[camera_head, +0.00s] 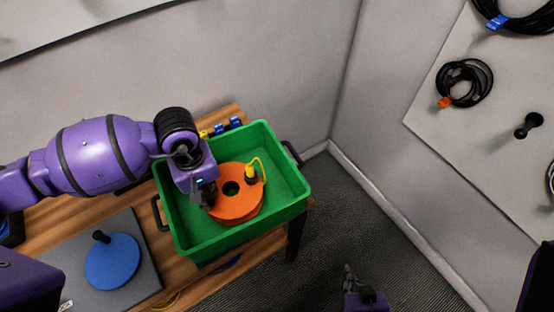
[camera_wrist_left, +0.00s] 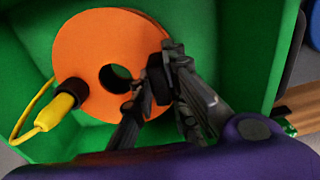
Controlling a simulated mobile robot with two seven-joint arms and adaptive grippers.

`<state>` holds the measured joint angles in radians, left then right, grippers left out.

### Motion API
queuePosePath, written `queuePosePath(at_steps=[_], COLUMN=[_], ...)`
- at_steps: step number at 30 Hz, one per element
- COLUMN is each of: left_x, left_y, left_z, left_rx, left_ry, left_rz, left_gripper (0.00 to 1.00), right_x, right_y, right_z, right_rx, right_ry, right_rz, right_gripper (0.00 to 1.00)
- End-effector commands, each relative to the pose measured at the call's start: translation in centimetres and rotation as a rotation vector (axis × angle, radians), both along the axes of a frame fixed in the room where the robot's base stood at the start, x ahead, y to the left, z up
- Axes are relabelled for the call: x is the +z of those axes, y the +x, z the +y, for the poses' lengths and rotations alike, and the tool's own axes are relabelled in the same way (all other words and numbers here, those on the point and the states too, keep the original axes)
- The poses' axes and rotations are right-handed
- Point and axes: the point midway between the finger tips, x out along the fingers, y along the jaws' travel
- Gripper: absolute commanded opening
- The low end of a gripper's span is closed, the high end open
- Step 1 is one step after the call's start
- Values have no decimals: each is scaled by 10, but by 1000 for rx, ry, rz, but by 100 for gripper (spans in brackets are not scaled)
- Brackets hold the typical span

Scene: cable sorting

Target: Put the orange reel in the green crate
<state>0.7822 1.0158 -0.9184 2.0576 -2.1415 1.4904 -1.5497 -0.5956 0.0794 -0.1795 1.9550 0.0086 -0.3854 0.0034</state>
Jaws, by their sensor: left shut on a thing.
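The orange reel (camera_head: 236,204) is inside the green crate (camera_head: 176,218), with its flat face and dark centre hole showing. A yellow cable with a yellow and black plug (camera_head: 250,173) sits at its edge. My left gripper (camera_head: 207,197) reaches into the crate and is shut on the reel's left edge. In the left wrist view the reel (camera_wrist_left: 98,45) lies between the green walls (camera_wrist_left: 245,60), with my left fingers (camera_wrist_left: 155,95) at its rim. I cannot tell whether the reel rests on the crate floor. My right gripper (camera_head: 350,278) is at the bottom, away from the crate, its fingertips small and unclear.
The crate stands on a wooden table (camera_head: 190,290) by the wall. A blue reel (camera_head: 112,261) lies on a grey mat (camera_head: 60,268) to the left. Blue and yellow connectors (camera_head: 221,128) are behind the crate. A board with black cables (camera_head: 465,83) hangs at right.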

Motion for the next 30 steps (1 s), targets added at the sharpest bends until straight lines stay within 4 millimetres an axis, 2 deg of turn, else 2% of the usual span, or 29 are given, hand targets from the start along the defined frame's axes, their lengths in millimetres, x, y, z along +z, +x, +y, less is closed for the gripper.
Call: queuePosePath(at_steps=[10, 11, 15, 24, 30], left_x=[-5, -5, -4, -3, 19], left_y=[0, -1, 0, 0, 1], left_z=[0, 0, 0, 0, 1], left_rx=[0, 0, 0, 1, 0], left_ry=[0, 0, 0, 0, -1], left_rz=[1, 1, 1, 0, -4], left_gripper=[0, 16, 32, 32, 32], right_x=[-1, 0, 0, 1, 1], right_y=[-1, -1, -1, 0, 0], right_z=[-1, -2, -4, -6, -5], right_rx=[1, 2, 5, 10, 8], right_ry=[-2, -3, -8, -13, -10], right_rz=[2, 0, 0, -2, -1], right_gripper=[0, 0, 0, 0, 0])
